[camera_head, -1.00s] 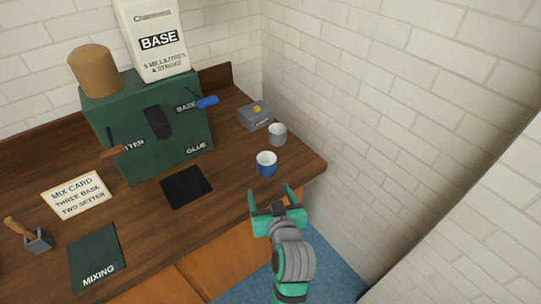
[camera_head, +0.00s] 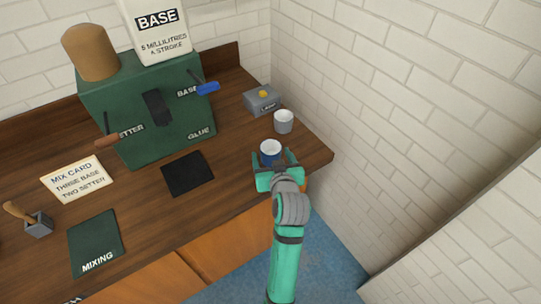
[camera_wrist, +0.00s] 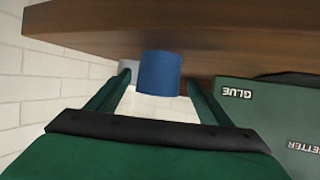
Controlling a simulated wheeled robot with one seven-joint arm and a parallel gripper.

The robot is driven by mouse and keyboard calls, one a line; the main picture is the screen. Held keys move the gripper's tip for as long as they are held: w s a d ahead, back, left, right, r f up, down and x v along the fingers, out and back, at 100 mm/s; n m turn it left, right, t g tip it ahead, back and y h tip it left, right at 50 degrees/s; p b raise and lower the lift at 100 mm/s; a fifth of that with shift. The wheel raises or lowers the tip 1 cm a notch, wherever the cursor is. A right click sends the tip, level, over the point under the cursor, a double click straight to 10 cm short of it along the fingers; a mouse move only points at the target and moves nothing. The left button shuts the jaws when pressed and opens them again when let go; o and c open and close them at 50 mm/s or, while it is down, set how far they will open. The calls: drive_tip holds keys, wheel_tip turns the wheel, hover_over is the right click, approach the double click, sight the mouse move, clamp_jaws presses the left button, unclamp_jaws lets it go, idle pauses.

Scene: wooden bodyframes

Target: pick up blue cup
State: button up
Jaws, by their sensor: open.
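The blue cup (camera_head: 268,157) stands upright on the wooden counter near its right front corner, with a pale rim and inside. My gripper (camera_head: 273,160) is open at the front side of the cup, one finger towards each side, and covers the cup's lower part in the head view. In the wrist view the blue cup (camera_wrist: 159,73) shows in the gap between the two green fingers of my gripper (camera_wrist: 158,82). I cannot tell how far the cup is inside the gap. The fingers are not closed on it.
A grey cup (camera_head: 283,122) stands just behind the blue cup. A grey box with a yellow button (camera_head: 262,99) is farther back. A black mat (camera_head: 188,173) and the green dispenser (camera_head: 150,130) lie to the left. The brick wall (camera_head: 400,120) is close on the right.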

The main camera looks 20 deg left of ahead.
sight(269, 147)
drive_tip(key=shift+x, duration=1.6)
drive_tip(key=shift+d, duration=0.15)
drive_tip(key=c, duration=1.2)
drive_tip(key=shift+r, duration=0.15)
